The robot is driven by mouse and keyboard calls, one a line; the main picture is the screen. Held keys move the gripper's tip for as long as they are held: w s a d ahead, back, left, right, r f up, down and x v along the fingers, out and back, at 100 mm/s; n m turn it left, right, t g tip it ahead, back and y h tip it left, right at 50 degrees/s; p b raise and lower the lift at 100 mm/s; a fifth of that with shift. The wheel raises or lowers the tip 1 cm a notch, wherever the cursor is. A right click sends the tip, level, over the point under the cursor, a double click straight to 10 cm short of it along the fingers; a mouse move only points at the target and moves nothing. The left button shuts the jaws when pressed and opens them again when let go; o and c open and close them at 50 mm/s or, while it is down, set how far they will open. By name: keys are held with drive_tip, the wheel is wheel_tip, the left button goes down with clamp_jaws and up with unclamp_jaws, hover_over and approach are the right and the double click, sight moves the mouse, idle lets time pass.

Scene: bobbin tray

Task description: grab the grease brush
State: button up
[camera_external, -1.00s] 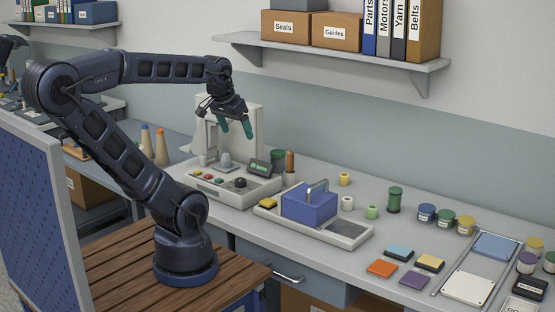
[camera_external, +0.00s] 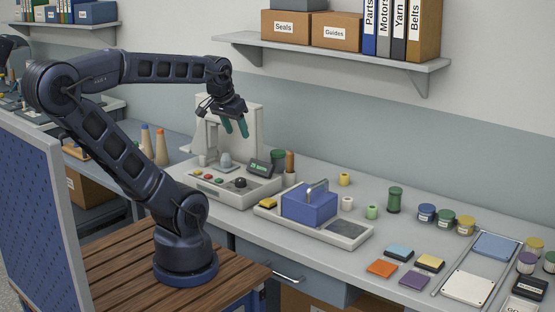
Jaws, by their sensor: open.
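A brown upright handle (camera_external: 289,161) stands in a small pale cup (camera_external: 289,179) beside the grey machine base; it may be the grease brush, but no bristles show and its lower end is hidden in the cup. My gripper (camera_external: 236,129), with two green fingers, is open and empty. It hangs in the air in front of the machine's pale upright frame, up and to the left of the brown handle, touching nothing I can see.
The machine base (camera_external: 234,190) with buttons is below my gripper. A dark green spool (camera_external: 278,161) is close by the handle. A tray (camera_external: 347,231) holding a blue box (camera_external: 309,206) is in front. Spools, jars and coloured pads are to the right. A shelf (camera_external: 340,53) is above.

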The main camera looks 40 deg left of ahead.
drive_tip(key=m+h, duration=0.1)
drive_tip(key=m, duration=0.2)
approach(288, 153)
drive_tip(key=f, duration=0.2)
drive_tip(key=shift+w+x, duration=0.15)
drive_tip(key=shift+x, duration=2.5)
drive_tip(key=shift+w+x, duration=0.15)
drive_tip(key=shift+x, duration=2.5)
drive_tip(key=shift+d+r, duration=0.1)
drive_tip(key=shift+r, duration=0.05)
drive_tip(key=c, duration=1.1)
